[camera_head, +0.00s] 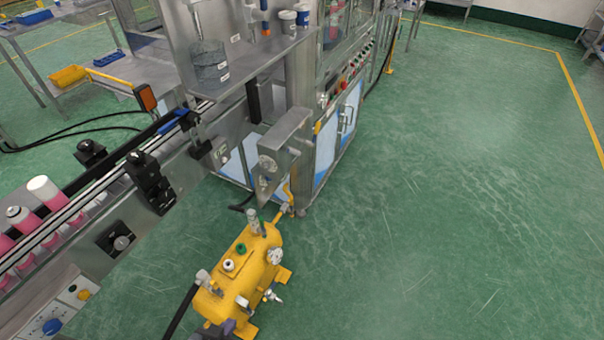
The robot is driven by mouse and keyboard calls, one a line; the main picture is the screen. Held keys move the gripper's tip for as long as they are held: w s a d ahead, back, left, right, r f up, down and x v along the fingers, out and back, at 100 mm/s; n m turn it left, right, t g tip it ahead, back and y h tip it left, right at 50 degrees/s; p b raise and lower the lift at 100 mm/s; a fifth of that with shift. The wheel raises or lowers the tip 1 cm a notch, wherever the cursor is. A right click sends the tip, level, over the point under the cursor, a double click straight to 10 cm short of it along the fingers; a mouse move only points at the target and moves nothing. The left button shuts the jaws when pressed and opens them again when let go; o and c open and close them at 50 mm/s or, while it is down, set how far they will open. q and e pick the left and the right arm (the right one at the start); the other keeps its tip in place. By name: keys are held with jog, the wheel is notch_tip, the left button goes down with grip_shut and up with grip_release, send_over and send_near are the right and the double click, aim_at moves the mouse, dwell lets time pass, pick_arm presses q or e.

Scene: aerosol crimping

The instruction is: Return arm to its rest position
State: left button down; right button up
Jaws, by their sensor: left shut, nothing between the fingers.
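I make out neither of my grippers and neither arm clearly in the head view. A small dark purple-grey part (228,326) shows at the bottom edge, against the yellow tank unit (240,275); I cannot tell what it belongs to. The conveyor (130,185) runs from the lower left up to the crimping machine. Pink cans with white tops (44,190) stand at its left end. No gripper is seen touching the cans or the machine.
The yellow unit with gauges and fittings stands on the floor, with a black hose (182,312) at its left. The machine cabinet (338,140) stands behind it. A side table (110,72) holds a yellow bin (68,77). The green floor (450,200) at right is clear.

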pick_arm(q)
jog(key=s+a+r+g+y+p, duration=0.1)
jog(key=s+a+r+g+p, duration=0.3)
jog(key=s, duration=0.4)
notch_tip(320, 180, up, 36)
jog(key=d+g+p, duration=0.1)
jog(key=p, duration=3.3)
jog(key=shift+d+f, duration=0.2)
jog(key=shift+d, duration=0.1)
